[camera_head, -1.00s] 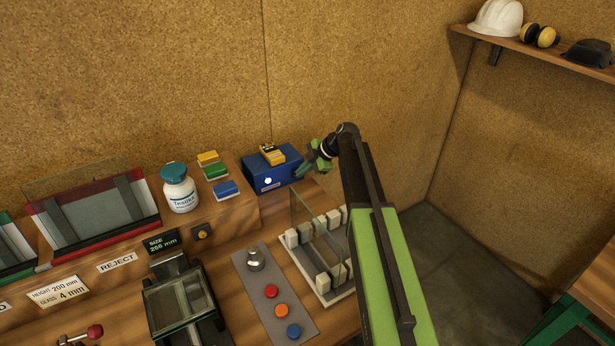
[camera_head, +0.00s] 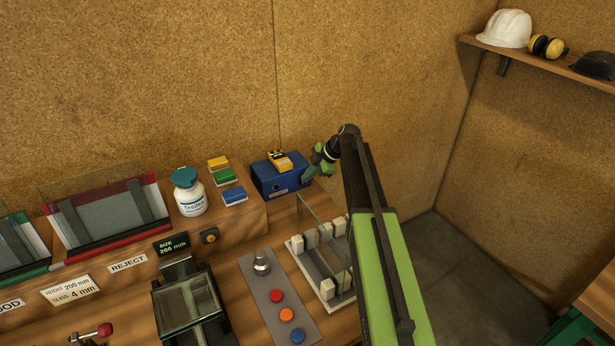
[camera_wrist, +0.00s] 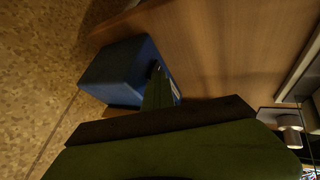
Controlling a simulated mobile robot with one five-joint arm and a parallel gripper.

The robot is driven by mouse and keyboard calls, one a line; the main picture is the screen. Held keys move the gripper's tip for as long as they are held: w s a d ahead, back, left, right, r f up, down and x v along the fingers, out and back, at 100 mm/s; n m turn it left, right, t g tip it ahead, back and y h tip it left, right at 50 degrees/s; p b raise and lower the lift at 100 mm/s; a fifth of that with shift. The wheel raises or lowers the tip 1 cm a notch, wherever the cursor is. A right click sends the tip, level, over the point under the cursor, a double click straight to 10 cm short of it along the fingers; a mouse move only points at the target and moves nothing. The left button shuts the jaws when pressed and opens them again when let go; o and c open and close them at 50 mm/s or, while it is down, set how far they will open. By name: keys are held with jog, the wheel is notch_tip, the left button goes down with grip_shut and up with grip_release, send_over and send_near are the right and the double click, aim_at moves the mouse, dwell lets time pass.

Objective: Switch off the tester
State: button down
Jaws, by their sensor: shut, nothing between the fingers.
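A blue box (camera_head: 284,180) stands on the raised shelf at the back wall, with a small yellow device (camera_head: 279,161) lying on top. I cannot tell from the pictures which of the two is the tester. The box front carries a small pale label. My gripper (camera_head: 308,174) is shut and empty at the right end of the box, overlapping its edge in the head view. In the wrist view its green fingers (camera_wrist: 157,88) reach the front of the blue box (camera_wrist: 122,72), where a small dark part shows at the tip. Contact cannot be told; the fingers hide part of the front.
A white jar (camera_head: 189,192) and small coloured boxes (camera_head: 225,175) stand left of the blue box. A glass pane rack (camera_head: 322,262) stands in front, below my arm. A grey panel (camera_head: 262,284) with a knob and coloured buttons lies beside it.

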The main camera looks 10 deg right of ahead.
jog(key=shift+w+r+p, duration=0.15)
jog(key=shift+r+p, duration=0.55)
jog(key=shift+r, duration=0.05)
jog(key=shift+s+d, duration=0.15)
jog(key=shift+s, duration=0.35)
jog(key=s+p+v, duration=0.1)
jog(key=p+v, duration=0.8)
jog(key=v, duration=0.2)
jog(key=shift+s+r, duration=0.15)
jog(key=shift+s, duration=0.05)
